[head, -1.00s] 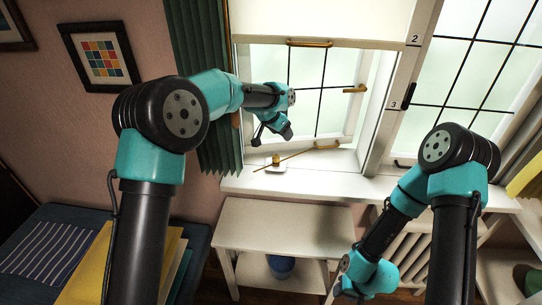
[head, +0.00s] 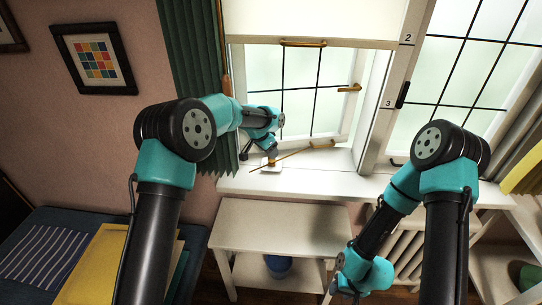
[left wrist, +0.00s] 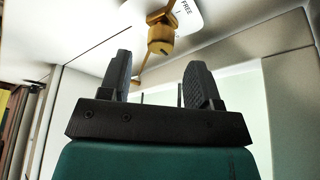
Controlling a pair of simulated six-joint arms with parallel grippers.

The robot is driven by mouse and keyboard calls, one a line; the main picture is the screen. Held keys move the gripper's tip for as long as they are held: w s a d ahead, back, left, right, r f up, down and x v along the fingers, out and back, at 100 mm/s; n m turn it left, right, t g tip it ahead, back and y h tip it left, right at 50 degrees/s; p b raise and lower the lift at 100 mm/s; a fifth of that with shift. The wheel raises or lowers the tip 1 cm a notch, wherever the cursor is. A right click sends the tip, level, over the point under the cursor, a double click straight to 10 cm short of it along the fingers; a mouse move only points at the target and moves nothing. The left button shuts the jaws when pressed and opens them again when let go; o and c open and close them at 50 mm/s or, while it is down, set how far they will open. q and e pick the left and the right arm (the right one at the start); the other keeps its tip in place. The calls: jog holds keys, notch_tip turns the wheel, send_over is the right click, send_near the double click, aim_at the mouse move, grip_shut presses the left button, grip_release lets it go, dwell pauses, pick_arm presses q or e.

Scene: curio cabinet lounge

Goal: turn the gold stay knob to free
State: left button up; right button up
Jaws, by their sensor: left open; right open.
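The gold stay knob (head: 272,162) stands on a small white plate (head: 273,169) on the window sill, partly hidden under my left gripper (head: 271,151). In the left wrist view the knob (left wrist: 161,40) shows just beyond the fingertips, roughly between them but apart from them. The plate (left wrist: 186,18) carries the word FREE there. A thin gold stay bar (head: 300,151) runs from the knob toward the window sash. My left gripper (left wrist: 160,75) is open and empty. My right gripper (head: 344,290) hangs low near the radiator, empty, its fingers hardly visible.
The window sash (head: 305,90) with gold handles stands behind the sill (head: 330,184). A green curtain (head: 203,80) hangs close on the left. A white table (head: 265,222) with a blue pot (head: 278,265) on its lower shelf stands below. The sill's right part is clear.

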pick_arm(q)
jog(key=shift+x, duration=1.95)
jog(key=shift+c, duration=0.4)
jog(key=c, duration=0.8)
